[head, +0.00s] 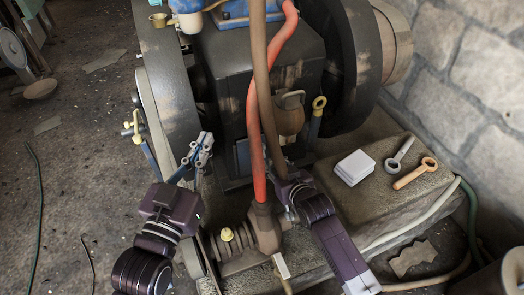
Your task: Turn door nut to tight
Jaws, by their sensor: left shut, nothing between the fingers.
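I cannot tell for sure which part is the door nut. A yellow nut-like knob (227,234) sits on the ribbed pump-like part at the front. Small yellow fittings (133,127) stand left of the near flywheel. My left gripper (204,145) is shut and empty, in front of the dark engine housing (230,80) and beside the flywheel rim. It is apart from the yellow knob in the picture. My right gripper (284,186) is at the foot of the red and brown hoses, which partly cover it. Its fingers are too hidden to tell their state.
A red hose (254,130) and a brown hose (264,90) run down in front of the engine. A stone block (375,210) at right bears a white stack (354,167) and two ring-ended tools (412,174). The floor at left is mostly clear.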

